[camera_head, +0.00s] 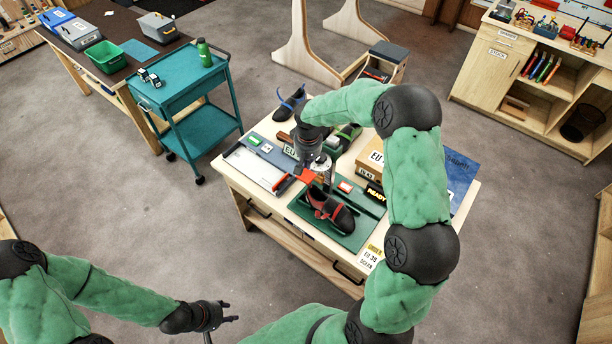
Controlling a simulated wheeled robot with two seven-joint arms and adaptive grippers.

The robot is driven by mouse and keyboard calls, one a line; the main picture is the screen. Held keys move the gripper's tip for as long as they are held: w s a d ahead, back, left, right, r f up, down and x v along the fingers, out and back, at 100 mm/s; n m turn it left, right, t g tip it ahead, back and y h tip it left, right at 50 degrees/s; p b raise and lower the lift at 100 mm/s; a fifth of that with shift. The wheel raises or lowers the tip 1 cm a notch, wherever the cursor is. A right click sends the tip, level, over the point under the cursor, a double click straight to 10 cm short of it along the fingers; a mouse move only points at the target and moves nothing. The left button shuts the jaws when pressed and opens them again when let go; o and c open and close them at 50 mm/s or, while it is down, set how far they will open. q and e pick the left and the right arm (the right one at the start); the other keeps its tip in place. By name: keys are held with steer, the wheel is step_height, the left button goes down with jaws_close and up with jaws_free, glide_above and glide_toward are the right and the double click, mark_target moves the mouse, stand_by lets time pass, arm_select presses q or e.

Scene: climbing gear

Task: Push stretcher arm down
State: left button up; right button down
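A black and red climbing shoe (330,208) lies on a green mat (357,238) at the front of the workbench. A red lever-like part (306,177), which looks like the stretcher arm, shows at the shoe's back left end. My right gripper (322,167) points down just above and beside this red part. Its fingers are small and overlap the things behind, so I cannot tell whether they touch it or how far they are apart. My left gripper (231,312) is off the bench at the lower left, its fingers apart and empty.
The workbench (239,184) also carries another shoe (289,103), a grey-white tray (257,168), a cardboard box (370,155) and a black READY sign (375,194). A teal cart (183,82) stands to the left. The floor between is clear.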

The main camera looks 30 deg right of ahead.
mark_target(306, 176)
steer(key=shift+w+f+b, duration=0.15)
steer(key=shift+f+b, duration=0.35)
steer(key=shift+f, duration=0.8)
steer(key=shift+w+f+b, duration=0.1)
steer(key=shift+f+b, duration=0.35)
steer(key=shift+f, duration=0.85)
steer(key=s+f+b, duration=0.3)
steer(key=f+b, duration=1)
steer(key=shift+a+f, duration=0.35)
steer(key=shift+f, duration=0.05)
step_height(306, 176, up, 12)
steer(key=s, duration=0.1)
steer(key=shift+a, duration=0.15)
